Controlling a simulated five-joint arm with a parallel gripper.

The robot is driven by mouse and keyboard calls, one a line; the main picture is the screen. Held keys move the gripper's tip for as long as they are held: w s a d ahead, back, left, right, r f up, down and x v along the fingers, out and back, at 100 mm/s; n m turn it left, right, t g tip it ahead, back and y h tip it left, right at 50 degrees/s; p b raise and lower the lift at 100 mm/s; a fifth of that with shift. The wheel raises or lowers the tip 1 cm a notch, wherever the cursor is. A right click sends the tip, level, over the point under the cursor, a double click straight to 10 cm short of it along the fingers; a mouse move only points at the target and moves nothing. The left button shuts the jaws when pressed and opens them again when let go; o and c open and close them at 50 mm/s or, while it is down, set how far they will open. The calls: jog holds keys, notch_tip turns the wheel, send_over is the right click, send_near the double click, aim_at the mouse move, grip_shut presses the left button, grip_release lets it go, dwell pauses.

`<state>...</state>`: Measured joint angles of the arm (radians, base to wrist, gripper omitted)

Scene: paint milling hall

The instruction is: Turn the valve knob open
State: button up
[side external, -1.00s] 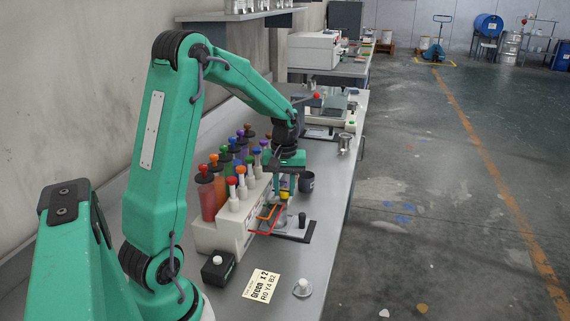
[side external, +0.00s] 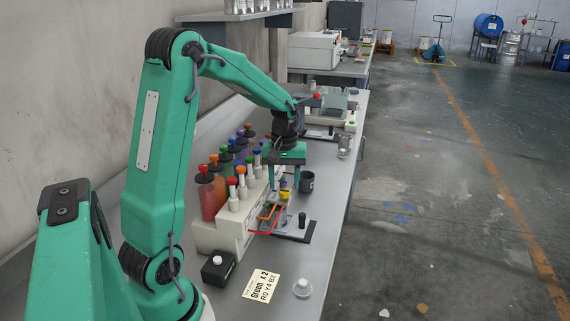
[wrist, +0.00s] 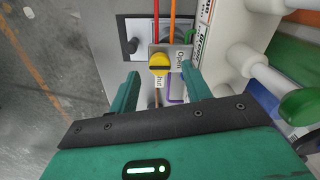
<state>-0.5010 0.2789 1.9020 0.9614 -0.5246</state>
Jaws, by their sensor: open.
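The valve knob (wrist: 159,60) is yellow with a dark bar lying across it in the wrist view. An "Open" label (wrist: 180,58) is to its right, and a second label (wrist: 158,82), seemingly "Shut", is just below it. In the side view the yellow knob (side external: 285,196) shows beneath my gripper (side external: 284,183). My gripper (wrist: 160,71) is open, with one finger on each side of the knob in the wrist view. The fingers look apart from the knob, and nothing is held.
Red and orange tubes (side external: 266,218) run close to the knob. A rack (side external: 228,232) of colour-capped bottles stands left of it. A dark cup (side external: 306,182) stands just beyond. A "Green x2" card (side external: 261,285) lies on the bench nearer my base.

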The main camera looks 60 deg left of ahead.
aim_at(285, 193)
jog(key=shift+r, duration=2.85)
jog(key=s+d+r+m+t, duration=0.2)
jog(key=s+d+m, duration=0.4)
jog(key=d, duration=0.4)
jog(key=s+d+r+m+t, duration=0.3)
jog(key=s+d+m, duration=0.2)
jog(key=s+d, duration=0.3)
jog(key=shift+d+r+m+t, duration=0.3)
jog(key=shift+d+m, duration=0.1)
jog(key=shift+d, duration=0.6)
jog(key=shift+s, duration=0.1)
jog(key=shift+c, duration=0.2)
